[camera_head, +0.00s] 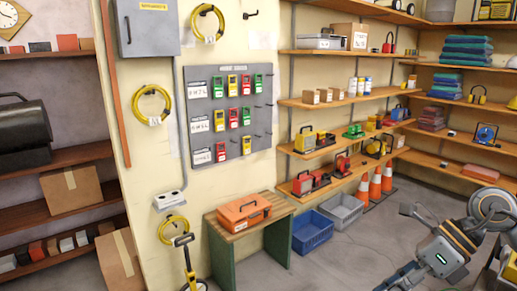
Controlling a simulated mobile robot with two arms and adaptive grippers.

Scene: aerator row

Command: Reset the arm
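My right arm (440,255) comes in at the lower right, with a grey and black jointed wrist. It hangs over the open floor and touches nothing that I can see. My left arm and gripper are not in view.
A bench (256,229) with an orange toolbox (244,213) stands against the wall. Blue (311,234) and grey (342,207) crates and orange cones (376,184) are on the floor. Loaded shelves (340,100) line the back and right. Floor between crates and arm is clear.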

